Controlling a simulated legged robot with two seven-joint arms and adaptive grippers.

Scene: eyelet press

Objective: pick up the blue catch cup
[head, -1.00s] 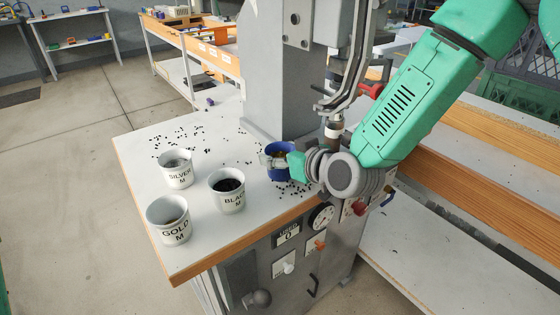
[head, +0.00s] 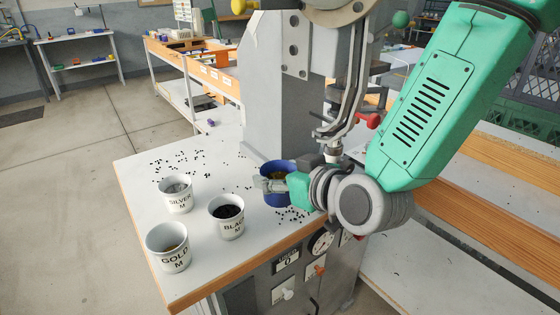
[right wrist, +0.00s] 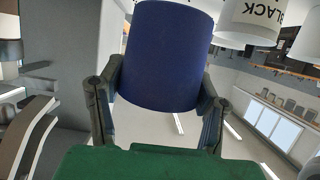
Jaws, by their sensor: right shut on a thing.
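The blue catch cup (head: 274,197) is upright at the press's right front side, with small yellowish bits showing inside. My right gripper (head: 272,184) is shut on it, reaching in from the right. In the right wrist view the cup (right wrist: 165,60) fills the space between the two fingers (right wrist: 155,105), one on each side of its wall. Whether its base touches the white table top (head: 190,239) is hard to tell. My left gripper is not in view.
White cups labelled SILVER (head: 175,195), BLACK (head: 228,222) and GOLD (head: 169,250) stand on the table to the left. Small black eyelets (head: 292,216) lie scattered. The grey press column (head: 270,110) rises behind the cup, with a red-knobbed lever (head: 368,120).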

